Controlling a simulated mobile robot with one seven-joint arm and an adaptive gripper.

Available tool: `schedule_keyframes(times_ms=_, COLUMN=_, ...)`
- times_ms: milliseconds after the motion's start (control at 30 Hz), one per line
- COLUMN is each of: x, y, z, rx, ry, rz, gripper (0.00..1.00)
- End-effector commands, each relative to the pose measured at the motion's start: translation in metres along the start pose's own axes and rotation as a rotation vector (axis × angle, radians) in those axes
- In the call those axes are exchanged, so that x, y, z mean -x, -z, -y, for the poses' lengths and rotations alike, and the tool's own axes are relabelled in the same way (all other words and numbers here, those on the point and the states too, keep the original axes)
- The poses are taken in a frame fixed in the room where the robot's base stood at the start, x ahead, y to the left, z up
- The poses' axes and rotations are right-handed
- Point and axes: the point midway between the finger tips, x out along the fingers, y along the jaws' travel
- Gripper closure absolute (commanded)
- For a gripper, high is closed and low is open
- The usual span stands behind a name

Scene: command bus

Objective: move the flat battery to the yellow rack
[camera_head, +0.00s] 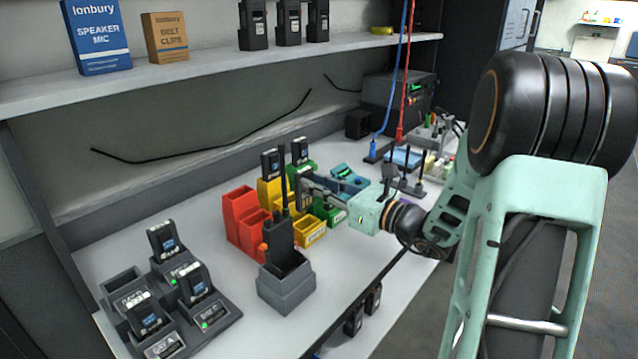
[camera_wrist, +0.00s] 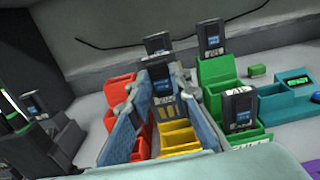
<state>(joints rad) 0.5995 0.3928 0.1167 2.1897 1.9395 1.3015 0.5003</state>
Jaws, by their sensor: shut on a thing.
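My gripper (camera_wrist: 158,95) is shut on a dark battery (camera_wrist: 163,86), which sits upright between the fingertips with its label towards the wrist camera. In the head view my gripper (camera_head: 306,184) is over the coloured racks, and the held battery is partly hidden. The yellow rack (camera_head: 311,233) lies below and around the fingertips; its front bin (camera_wrist: 180,136) looks empty. Another battery (camera_wrist: 158,43) stands in the rack's rear bin, just behind the held one. I cannot tell whether the held battery touches the rack.
The red rack (camera_head: 239,207) is left of the yellow one and looks empty. The green rack (camera_wrist: 215,78) at right holds two batteries (camera_wrist: 210,38), one in front. A radio (camera_head: 279,232) with a tall antenna stands nearby in a grey base. A charger (camera_head: 222,313) with several batteries is at front left.

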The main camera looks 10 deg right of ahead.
Motion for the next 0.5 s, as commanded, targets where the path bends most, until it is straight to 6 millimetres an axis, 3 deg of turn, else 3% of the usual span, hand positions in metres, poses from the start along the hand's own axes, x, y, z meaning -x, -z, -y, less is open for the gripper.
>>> schedule_keyframes(times_ms=500, x=0.000, y=0.025, z=0.000, rx=-0.001, ry=0.000, rz=0.001, gripper=1.00)
